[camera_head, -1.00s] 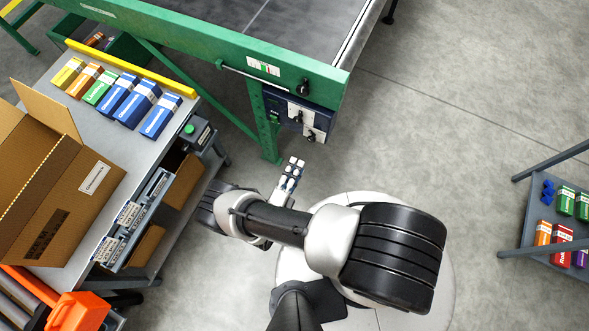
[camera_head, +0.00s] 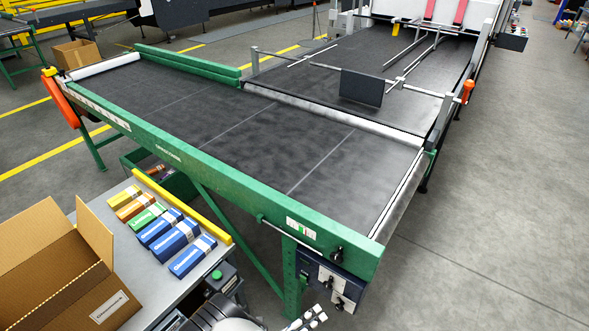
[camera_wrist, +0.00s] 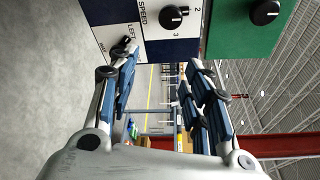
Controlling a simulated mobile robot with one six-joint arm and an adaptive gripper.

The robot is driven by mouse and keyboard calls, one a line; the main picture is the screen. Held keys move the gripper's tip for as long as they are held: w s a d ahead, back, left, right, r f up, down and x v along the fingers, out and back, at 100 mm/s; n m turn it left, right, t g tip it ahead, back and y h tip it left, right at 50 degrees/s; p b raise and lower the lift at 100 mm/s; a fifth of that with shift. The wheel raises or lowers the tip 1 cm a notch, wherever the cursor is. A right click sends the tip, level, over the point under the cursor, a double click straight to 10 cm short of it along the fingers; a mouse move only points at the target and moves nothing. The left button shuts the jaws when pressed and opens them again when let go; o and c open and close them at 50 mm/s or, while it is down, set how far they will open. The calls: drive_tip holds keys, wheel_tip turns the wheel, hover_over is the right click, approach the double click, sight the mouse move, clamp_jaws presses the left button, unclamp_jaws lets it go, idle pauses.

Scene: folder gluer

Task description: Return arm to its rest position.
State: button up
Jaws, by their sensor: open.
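My gripper (camera_wrist: 162,75) is open in the wrist view, its two blue-padded fingers apart with nothing between them. In the head view only the tip of my gripper (camera_head: 308,321) shows at the bottom edge, with a dark part of my arm beside it. The rest of the arm is out of frame. The gripper is close to the control panel (camera_head: 331,282) under the corner of the green conveyor frame. In the wrist view the panel's knobs and "SPEED" label (camera_wrist: 150,20) show past the fingertips; I cannot tell any contact.
The dark conveyor belt (camera_head: 235,120) fills the middle of the head view. A grey bench (camera_head: 205,277) at lower left holds an open cardboard box (camera_head: 45,270) and several coloured cartons (camera_head: 175,241). Grey floor is clear at right (camera_head: 500,230).

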drive_tip(key=d+r+m+g+y, duration=0.15)
drive_tip(key=r+m+g, duration=0.25)
drive_tip(key=r+m, duration=0.45)
drive_tip(key=d+r+m+g+y, duration=0.1)
drive_tip(key=d+r+m+g, duration=0.4)
drive_tip(key=r, duration=0.7)
drive_tip(key=r+m+g+y, duration=0.2)
drive_tip(key=r+m+g, duration=0.1)
drive_tip(key=r+m, duration=0.6)
drive_tip(key=s+d+r+m+t+y, duration=0.2)
drive_tip(key=s+r+m+t+y, duration=0.4)
drive_tip(key=s+r+m, duration=1)
drive_tip(key=shift+s+d+r+m+y, duration=0.2)
drive_tip(key=shift+m+y, duration=0.45)
drive_tip(key=shift+y, duration=0.9)
drive_tip(key=shift+o, duration=0.2)
drive_tip(key=shift+w, duration=0.1)
